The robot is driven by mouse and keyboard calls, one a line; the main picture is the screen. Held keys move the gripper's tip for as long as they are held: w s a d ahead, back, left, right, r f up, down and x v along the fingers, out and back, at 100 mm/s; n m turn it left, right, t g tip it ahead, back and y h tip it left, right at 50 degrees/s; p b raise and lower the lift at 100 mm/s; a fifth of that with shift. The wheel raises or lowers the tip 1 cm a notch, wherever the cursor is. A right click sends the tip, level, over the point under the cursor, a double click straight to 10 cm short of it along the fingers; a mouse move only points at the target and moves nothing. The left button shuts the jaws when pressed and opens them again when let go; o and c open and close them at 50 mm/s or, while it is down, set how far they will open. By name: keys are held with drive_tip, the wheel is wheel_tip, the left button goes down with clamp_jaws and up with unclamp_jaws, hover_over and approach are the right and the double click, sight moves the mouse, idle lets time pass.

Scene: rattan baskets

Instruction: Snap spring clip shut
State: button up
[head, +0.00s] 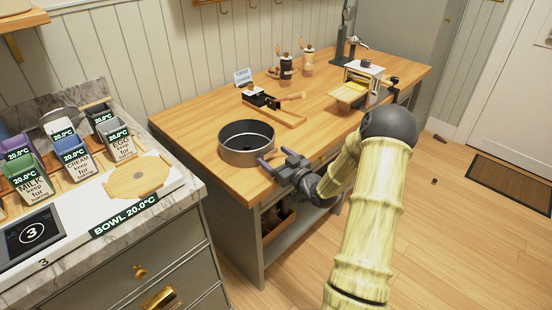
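A round dark metal pan (246,143) with a high wall, like a springform tin, stands on the wooden counter near its front left corner. Its spring clip cannot be made out from this view. My gripper (271,156) is at the right front of the pan, over the counter's front edge. I cannot tell whether a finger touches the pan.
Behind the pan are a wooden board with a black-and-white device (262,99), a small sign (242,77) and two lidded mills. A marble-topped cabinet (150,212) with labelled cartons is at left. Floor at right is mostly clear.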

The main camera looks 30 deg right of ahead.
drive_tip(key=v, duration=1.7)
drive_tip(key=shift+s, duration=0.2)
drive_tip(key=shift+w, duration=0.1)
